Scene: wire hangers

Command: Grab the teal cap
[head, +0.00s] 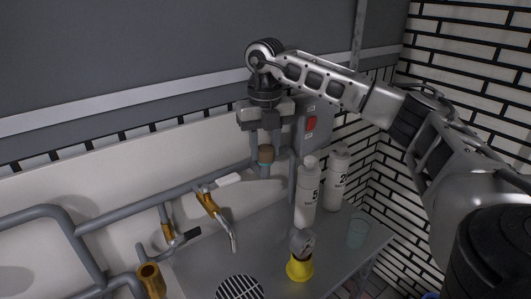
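My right gripper (265,150) reaches in from the right and points down at the back wall. Its two fingers are apart. A small brown piece (266,153) with a thin teal band (265,162) under it shows at the fingertips, on top of a grey upright part. I cannot tell whether the fingers touch it, or whether this band is the teal cap. A dark teal, see-through cup-like thing (358,233) stands near the right edge of the metal counter, well apart from the gripper. My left gripper is not in view.
Two white bottles (307,196) (338,180) stand on the counter (262,240), close below my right arm. A yellow-based item (299,268) stands at the front. Grey pipes (120,215) and a brass tap (207,201) line the wall.

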